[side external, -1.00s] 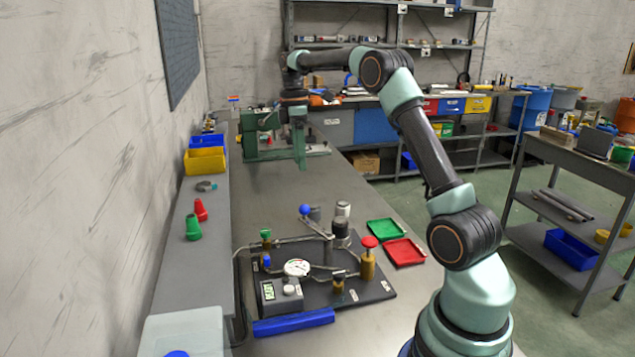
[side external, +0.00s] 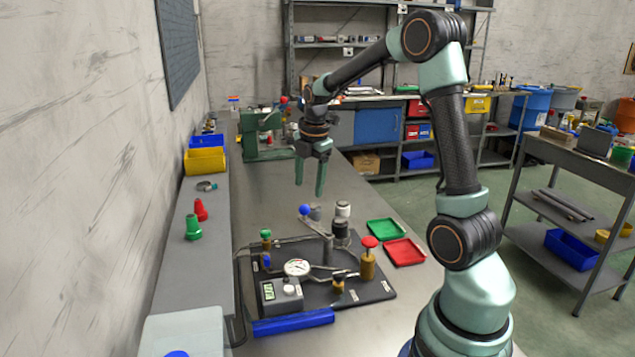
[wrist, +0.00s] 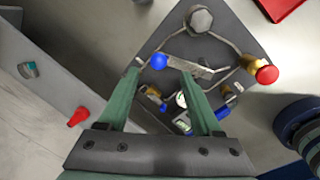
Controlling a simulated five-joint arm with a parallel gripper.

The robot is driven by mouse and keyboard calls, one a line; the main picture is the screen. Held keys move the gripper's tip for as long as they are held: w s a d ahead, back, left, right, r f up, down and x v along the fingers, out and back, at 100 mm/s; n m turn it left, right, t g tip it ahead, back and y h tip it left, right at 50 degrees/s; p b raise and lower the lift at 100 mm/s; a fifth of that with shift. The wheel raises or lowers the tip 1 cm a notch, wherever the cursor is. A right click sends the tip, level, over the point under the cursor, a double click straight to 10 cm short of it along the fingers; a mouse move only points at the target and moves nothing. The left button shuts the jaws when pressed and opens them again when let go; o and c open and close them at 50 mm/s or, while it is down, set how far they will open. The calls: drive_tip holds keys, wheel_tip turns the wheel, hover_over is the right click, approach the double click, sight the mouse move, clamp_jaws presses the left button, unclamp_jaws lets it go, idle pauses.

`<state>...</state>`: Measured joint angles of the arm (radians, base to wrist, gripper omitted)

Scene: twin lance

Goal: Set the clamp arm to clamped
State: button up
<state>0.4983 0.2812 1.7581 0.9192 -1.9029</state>
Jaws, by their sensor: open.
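The clamp arm (side external: 318,225) is a grey metal lever with a blue ball knob (side external: 304,210) on its end, on the dark fixture plate (side external: 378,288). It slants from the knob down to the right in the side view. My gripper (side external: 310,190) is open and empty, pointing down above the blue knob and apart from it. In the wrist view the knob (wrist: 159,62) appears between the fingertips of my gripper (wrist: 161,73), with the clamp arm (wrist: 195,68) running right from it. The right finger overlaps part of the arm there. The exact height gap is unclear.
The plate also carries a gauge (side external: 297,267), a red-topped post (side external: 369,253), a green-topped post (side external: 266,239) and black-and-silver cylinders (side external: 341,230). Green (side external: 386,231) and red (side external: 404,252) trays lie right. A green vise (side external: 262,135) stands behind. Bench between vise and plate is clear.

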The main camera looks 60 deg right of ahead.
sight(306, 206)
drive_tip(key=f, duration=0.3)
drive_tip(key=w+f, duration=0.1)
drive_tip(key=f, duration=0.2)
drive_tip(key=shift+w+d+f, duration=0.1)
drive_tip(key=shift+w+f, duration=0.05)
drive_tip(key=shift+f, duration=0.25)
clamp_jaws()
idle(1.0)
